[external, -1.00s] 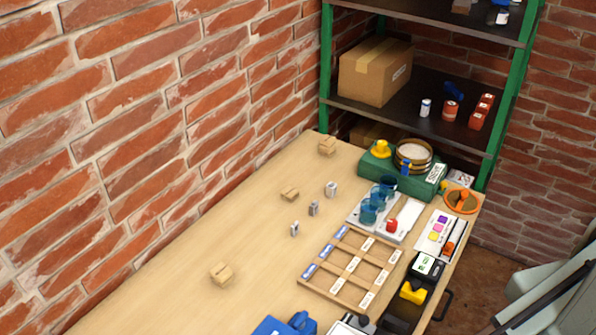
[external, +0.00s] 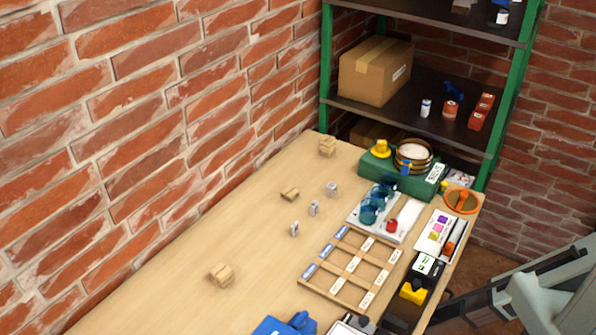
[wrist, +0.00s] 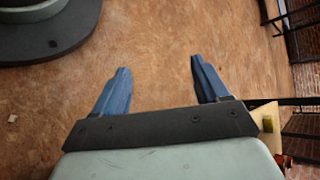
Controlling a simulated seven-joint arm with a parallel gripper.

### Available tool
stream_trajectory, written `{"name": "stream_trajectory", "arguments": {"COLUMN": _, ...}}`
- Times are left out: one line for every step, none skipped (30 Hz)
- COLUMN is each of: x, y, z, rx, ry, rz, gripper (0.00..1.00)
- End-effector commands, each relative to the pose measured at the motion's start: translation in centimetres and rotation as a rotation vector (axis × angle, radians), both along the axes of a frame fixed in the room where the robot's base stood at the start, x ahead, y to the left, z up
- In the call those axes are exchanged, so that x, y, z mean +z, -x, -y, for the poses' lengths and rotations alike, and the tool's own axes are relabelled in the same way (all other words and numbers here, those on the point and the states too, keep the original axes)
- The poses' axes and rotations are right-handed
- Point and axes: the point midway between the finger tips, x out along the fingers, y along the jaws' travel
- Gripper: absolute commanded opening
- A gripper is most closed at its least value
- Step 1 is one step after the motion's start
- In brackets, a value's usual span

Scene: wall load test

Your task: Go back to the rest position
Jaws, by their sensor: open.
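My gripper (wrist: 157,82) shows in the wrist view with its two blue fingers spread apart and nothing between them. Below the fingers is only bare brown floor (wrist: 160,40). In the external view the fingers are not seen; only a pale grey-green part of my arm (external: 560,295) shows at the lower right, beside the table and clear of its right edge.
The wooden table (external: 150,285) holds a divided wooden frame (external: 350,268), small cardboard boxes (external: 222,274), small grey-white items (external: 314,208), a green case (external: 375,170) and blue cups (external: 370,210). A green-post shelf (external: 490,130) stands behind. A brick wall (external: 120,130) borders the left.

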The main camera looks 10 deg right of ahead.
Motion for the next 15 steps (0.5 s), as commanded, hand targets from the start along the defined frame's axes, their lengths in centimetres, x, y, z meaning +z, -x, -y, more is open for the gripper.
{"name": "stream_trajectory", "arguments": {"x": 0.4, "y": -1.1, "z": 0.8, "rx": -0.029, "ry": 0.006, "rz": 0.007, "gripper": 0.74}}
{"name": "stream_trajectory", "arguments": {"x": 0.5, "y": -1.7, "z": 1.1, "rx": -0.042, "ry": 0.008, "rz": 0.014, "gripper": 0.74}}
{"name": "stream_trajectory", "arguments": {"x": 0.5, "y": -2.6, "z": 1.7, "rx": -0.056, "ry": 0.011, "rz": 0.029, "gripper": 0.74}}
{"name": "stream_trajectory", "arguments": {"x": 0.5, "y": -3.3, "z": 2.0, "rx": -0.066, "ry": 0.013, "rz": 0.042, "gripper": 0.74}}
{"name": "stream_trajectory", "arguments": {"x": 0.5, "y": -4.0, "z": 2.4, "rx": -0.074, "ry": 0.016, "rz": 0.058, "gripper": 0.74}}
{"name": "stream_trajectory", "arguments": {"x": 0.4, "y": -5.0, "z": 3.0, "rx": -0.084, "ry": 0.018, "rz": 0.079, "gripper": 0.74}}
{"name": "stream_trajectory", "arguments": {"x": 0.4, "y": -5.7, "z": 3.4, "rx": -0.09, "ry": 0.021, "rz": 0.095, "gripper": 0.74}}
{"name": "stream_trajectory", "arguments": {"x": 0.4, "y": -6.4, "z": 3.9, "rx": -0.098, "ry": 0.023, "rz": 0.111, "gripper": 0.74}}
{"name": "stream_trajectory", "arguments": {"x": 0.3, "y": -7.3, "z": 4.5, "rx": -0.105, "ry": 0.026, "rz": 0.134, "gripper": 0.74}}
{"name": "stream_trajectory", "arguments": {"x": 0.3, "y": -8.0, "z": 4.9, "rx": -0.113, "ry": 0.029, "rz": 0.149, "gripper": 0.74}}
{"name": "stream_trajectory", "arguments": {"x": 0.3, "y": -8.7, "z": 5.4, "rx": -0.118, "ry": 0.032, "rz": 0.165, "gripper": 0.74}}
{"name": "stream_trajectory", "arguments": {"x": 0.2, "y": -9.6, "z": 6.1, "rx": -0.128, "ry": 0.035, "rz": 0.187, "gripper": 0.74}}
{"name": "stream_trajectory", "arguments": {"x": 0.2, "y": -10.2, "z": 6.5, "rx": -0.134, "ry": 0.038, "rz": 0.202, "gripper": 0.74}}
{"name": "stream_trajectory", "arguments": {"x": 0.2, "y": -10.9, "z": 7.1, "rx": -0.139, "ry": 0.042, "rz": 0.217, "gripper": 0.74}}
{"name": "stream_trajectory", "arguments": {"x": 0.2, "y": -11.7, "z": 7.7, "rx": -0.149, "ry": 0.046, "rz": 0.238, "gripper": 0.74}}
